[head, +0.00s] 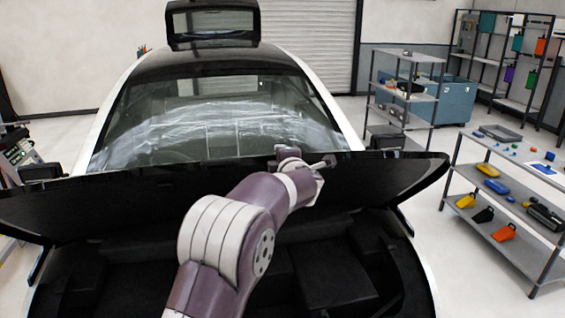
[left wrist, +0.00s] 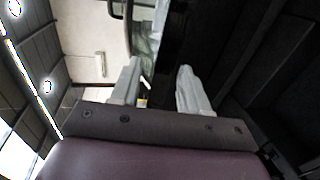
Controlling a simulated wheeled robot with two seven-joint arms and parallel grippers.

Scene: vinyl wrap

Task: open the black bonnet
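The black bonnet (head: 120,205) is partly raised and spans the car's front, with the dark front bay (head: 330,275) showing below it. My left arm rises from the bottom middle, and its wrist is at the bonnet's upper edge, right of centre; the fingertips cannot be made out there. In the left wrist view my left gripper (left wrist: 158,88) has its two grey fingers apart. A dark panel edge, apparently the bonnet's, shows between and beyond them; I cannot tell whether they touch it. My right gripper is not in view.
The windscreen (head: 215,115) lies behind the bonnet. A low grey shelf (head: 490,215) with tools and coloured parts stands at the right. A taller shelf unit (head: 405,90) and a blue cabinet (head: 455,100) stand behind it. Floor is clear between car and shelves.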

